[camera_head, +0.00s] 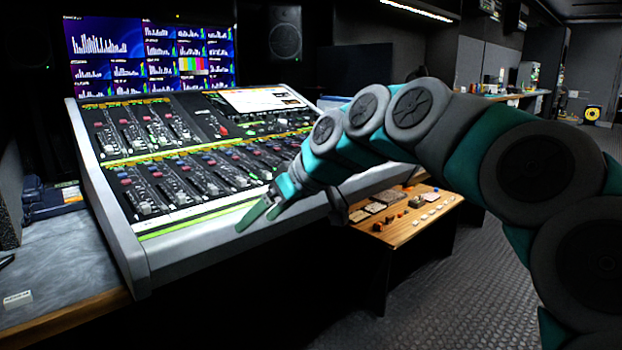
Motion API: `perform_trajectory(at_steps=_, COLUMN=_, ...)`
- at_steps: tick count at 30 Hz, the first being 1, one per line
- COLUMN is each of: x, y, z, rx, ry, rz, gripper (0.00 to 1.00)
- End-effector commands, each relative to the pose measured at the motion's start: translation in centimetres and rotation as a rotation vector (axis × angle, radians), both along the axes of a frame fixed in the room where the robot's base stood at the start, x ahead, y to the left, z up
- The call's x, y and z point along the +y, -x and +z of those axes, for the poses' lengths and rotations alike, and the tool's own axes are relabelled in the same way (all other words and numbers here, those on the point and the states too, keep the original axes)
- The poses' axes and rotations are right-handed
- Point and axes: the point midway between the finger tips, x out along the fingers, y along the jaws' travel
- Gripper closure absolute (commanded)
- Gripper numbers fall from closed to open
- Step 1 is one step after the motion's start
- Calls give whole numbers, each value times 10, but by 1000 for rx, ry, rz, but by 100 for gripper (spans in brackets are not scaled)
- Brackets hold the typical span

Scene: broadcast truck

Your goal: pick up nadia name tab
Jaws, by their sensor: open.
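My gripper (257,223) is open and empty over the front edge of the mixing console (100,205), its fingers pointing down and left. A small white block (17,298) with faint marks, too small to read, lies on the grey desk at the far left, well apart from my gripper. Several small pale tabs (421,217) lie in a row on the wooden shelf to the right of the gripper. I cannot tell which of these is the nadia name tab. My arm hides part of the console's right side.
The wooden shelf (408,229) also holds dark square pads (375,207) and small orange and red knobs. A screen wall (150,52) and a speaker (285,40) stand behind the console. The ribbed floor (450,295) is open at the lower right.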

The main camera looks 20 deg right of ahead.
Motion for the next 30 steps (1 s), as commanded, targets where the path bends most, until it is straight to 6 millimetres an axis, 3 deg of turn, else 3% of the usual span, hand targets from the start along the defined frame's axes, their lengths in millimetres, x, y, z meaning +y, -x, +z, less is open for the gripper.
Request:
perform_trajectory(at_steps=1, x=-22, y=-23, z=11, rx=-62, ry=-26, rz=-17, gripper=12)
perform_trajectory(at_steps=5, x=-86, y=-68, z=35, rx=-207, ry=-65, rz=-73, gripper=12)
perform_trajectory(at_steps=6, x=-109, y=-80, z=41, rx=-251, ry=-70, rz=-98, gripper=12)
perform_trajectory(at_steps=9, x=-164, y=-101, z=46, rx=-333, ry=-72, rz=-160, gripper=12)
perform_trajectory(at_steps=13, x=-214, y=-112, z=47, rx=-395, ry=-63, rz=-220, gripper=12)
perform_trajectory(at_steps=18, x=-236, y=-121, z=43, rx=-420, ry=-54, rz=-248, gripper=12)
perform_trajectory(at_steps=30, x=-223, y=-151, z=28, rx=-418, ry=-53, rz=-248, gripper=12)
